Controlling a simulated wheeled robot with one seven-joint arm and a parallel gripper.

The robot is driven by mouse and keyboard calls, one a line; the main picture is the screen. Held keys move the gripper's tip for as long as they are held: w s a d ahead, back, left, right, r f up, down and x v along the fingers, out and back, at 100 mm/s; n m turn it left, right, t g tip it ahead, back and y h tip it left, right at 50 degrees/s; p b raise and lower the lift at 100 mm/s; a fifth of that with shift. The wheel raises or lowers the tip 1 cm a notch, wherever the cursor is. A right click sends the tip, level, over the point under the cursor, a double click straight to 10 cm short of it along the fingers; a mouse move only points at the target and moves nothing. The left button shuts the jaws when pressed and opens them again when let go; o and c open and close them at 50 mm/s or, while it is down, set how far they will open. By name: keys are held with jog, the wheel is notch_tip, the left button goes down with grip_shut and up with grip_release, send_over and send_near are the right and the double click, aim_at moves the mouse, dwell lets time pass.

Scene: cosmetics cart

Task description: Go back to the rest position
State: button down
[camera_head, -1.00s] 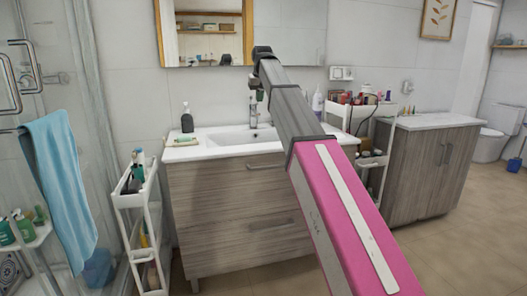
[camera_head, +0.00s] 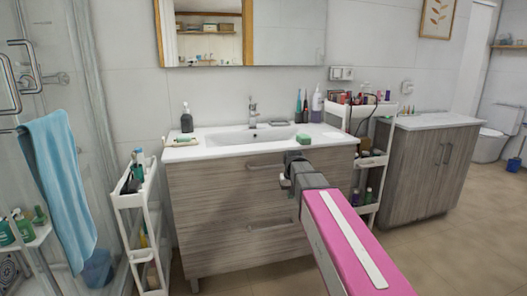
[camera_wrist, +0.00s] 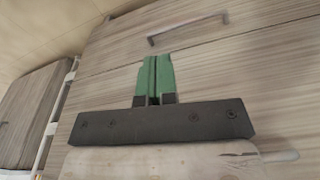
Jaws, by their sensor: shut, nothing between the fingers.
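My gripper shows in the wrist view (camera_wrist: 157,78) with its two green fingers together and nothing between them. Behind the fingers are the wood-grain drawer fronts of the sink cabinet, with a grey handle (camera_wrist: 188,29). In the head view my arm is drawn in low in front of the sink cabinet (camera_head: 225,205), its wrist end just below the counter's front edge. I cannot make out the fingers there.
The white counter (camera_head: 215,152) holds a basin, a dark soap bottle (camera_head: 187,119), a small green block (camera_head: 304,139) and a purple bottle (camera_head: 316,104). White carts stand left (camera_head: 130,199) and right (camera_head: 337,109) of the cabinet. A blue towel (camera_head: 60,180) hangs far left.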

jog(key=s+d+f, duration=0.3)
jog(key=s+f, duration=0.6)
jog(key=s+d+f+m+g, duration=0.1)
jog(key=s+d+f, duration=0.3)
jog(key=s+f, duration=0.5)
jog(key=shift+s+d, duration=0.2)
jog(key=shift+s, duration=0.45)
